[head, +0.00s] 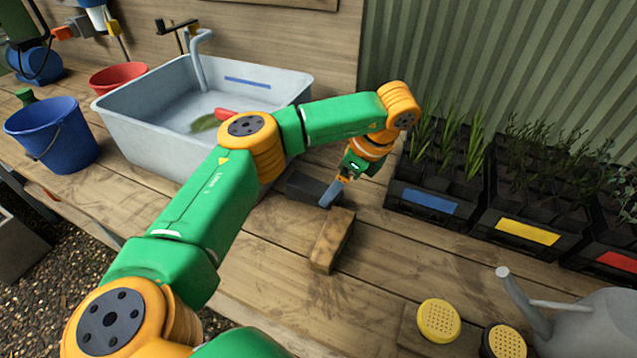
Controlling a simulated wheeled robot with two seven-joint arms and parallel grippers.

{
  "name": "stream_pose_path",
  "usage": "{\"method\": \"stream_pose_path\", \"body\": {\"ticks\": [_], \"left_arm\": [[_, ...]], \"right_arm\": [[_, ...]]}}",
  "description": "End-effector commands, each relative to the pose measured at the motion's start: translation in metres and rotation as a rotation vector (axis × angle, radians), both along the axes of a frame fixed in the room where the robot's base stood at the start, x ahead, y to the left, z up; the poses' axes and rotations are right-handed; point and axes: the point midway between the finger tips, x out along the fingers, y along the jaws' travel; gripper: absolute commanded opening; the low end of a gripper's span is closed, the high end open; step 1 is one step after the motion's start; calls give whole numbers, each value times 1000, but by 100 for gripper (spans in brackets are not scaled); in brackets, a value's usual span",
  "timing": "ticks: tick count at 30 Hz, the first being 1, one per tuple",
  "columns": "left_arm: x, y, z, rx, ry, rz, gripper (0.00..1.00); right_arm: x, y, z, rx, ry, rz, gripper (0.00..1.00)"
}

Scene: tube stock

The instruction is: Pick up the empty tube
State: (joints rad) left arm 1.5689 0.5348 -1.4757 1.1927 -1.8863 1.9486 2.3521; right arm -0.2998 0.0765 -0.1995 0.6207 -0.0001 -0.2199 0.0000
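A dark, box-shaped piece (304,186) lies on the wooden bench in front of the sink. It may be the empty tube, but I cannot see whether it is hollow. My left arm reaches across the bench, and its gripper (333,193) points down at the right end of this dark piece. A blue-grey finger shows there, partly over or beside the piece. Whether they touch, and how far apart the fingers are, cannot be told. My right gripper is out of view.
A wooden block (332,240) lies just in front of the gripper. Black plant trays (430,202) with coloured labels stand to the right. A grey sink (150,142) and a blue bucket (50,135) are at left. A grey watering can (590,325) and yellow rose (438,321) are front right.

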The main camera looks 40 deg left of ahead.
Motion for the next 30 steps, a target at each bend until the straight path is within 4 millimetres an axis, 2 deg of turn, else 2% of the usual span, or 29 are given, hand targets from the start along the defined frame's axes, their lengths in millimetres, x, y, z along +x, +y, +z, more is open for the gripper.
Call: {"method": "stream_pose_path", "body": {"ticks": [2, 6, 12, 14, 22, 28, 30], "left_arm": [[-4, 4, -12, 0, 6, -1, 86], [-4, 11, -31, -2, 1, -1, 86], [-4, 11, -33, -3, 1, -4, 86], [-4, 11, -33, -3, 1, -4, 73], [-4, 10, -33, -4, 1, -5, 0], [-3, 10, -33, -5, 0, -5, 0], [-3, 10, -27, -6, -2, -5, 0]], "right_arm": [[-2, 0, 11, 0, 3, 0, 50], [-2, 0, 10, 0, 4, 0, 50], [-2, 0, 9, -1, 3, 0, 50], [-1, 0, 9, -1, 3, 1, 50], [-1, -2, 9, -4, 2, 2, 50], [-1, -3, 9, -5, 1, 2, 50], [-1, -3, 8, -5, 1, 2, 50]]}}
